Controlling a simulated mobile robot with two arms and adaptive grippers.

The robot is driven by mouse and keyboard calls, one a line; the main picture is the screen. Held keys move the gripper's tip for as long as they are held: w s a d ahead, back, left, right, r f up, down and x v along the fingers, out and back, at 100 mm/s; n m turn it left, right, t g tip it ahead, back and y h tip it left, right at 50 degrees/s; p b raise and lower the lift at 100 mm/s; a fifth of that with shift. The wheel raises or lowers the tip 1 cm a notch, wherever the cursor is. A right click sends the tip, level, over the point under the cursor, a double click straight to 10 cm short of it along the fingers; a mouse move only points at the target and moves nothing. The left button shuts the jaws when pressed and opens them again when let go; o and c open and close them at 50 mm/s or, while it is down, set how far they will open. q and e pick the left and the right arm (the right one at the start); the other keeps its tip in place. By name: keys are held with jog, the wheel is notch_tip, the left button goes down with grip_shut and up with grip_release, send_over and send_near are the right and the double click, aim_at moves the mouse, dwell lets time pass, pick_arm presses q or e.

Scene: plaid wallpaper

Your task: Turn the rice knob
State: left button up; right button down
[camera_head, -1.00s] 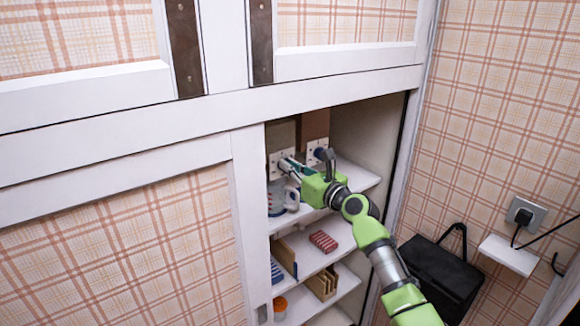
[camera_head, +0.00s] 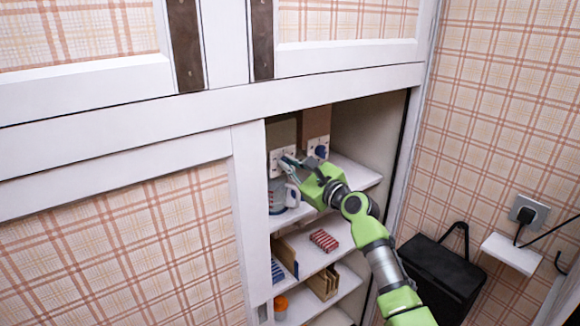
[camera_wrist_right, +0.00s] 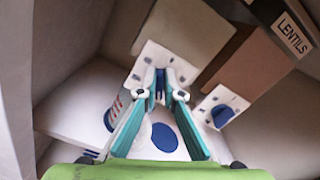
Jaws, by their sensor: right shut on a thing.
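My right gripper (camera_head: 294,162) reaches into the open cupboard section to a white dispenser plate (camera_head: 275,170) on the left. In the right wrist view its teal fingers (camera_wrist_right: 161,92) are shut on a small blue knob (camera_wrist_right: 160,77) in the middle of that plate (camera_wrist_right: 142,75). The fingers hide much of the knob. A second plate with a rounder blue knob (camera_wrist_right: 223,115) is to the right; this knob also shows in the head view (camera_head: 320,151). The box above it reads LENTILS (camera_wrist_right: 292,34). No rice label is readable. My left gripper is out of view.
A white and blue container (camera_head: 292,195) stands on the shelf below the dispensers. Lower shelves hold a red striped box (camera_head: 324,240), brown packets (camera_head: 323,282) and an orange-lidded jar (camera_head: 280,307). The cupboard's white frame (camera_head: 243,205) borders the opening closely on the left.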

jog(key=shift+w+d+f+n+b, duration=0.1)
jog(key=shift+f+n+b, duration=0.3)
jog(key=shift+n+b, duration=3.45)
jog(key=shift+d+f+n+b, duration=0.1)
jog(key=shift+f+n+b, duration=0.85)
jog(key=shift+n, duration=5.35)
jog(key=shift+w+r+n+b, duration=0.15)
jog(key=shift+n+b, duration=3.05)
jog(key=shift+n, duration=1.85)
jog(key=shift+s, duration=0.1)
jog(key=c, duration=2.2)
grip_release()
jog(key=shift+r, duration=0.1)
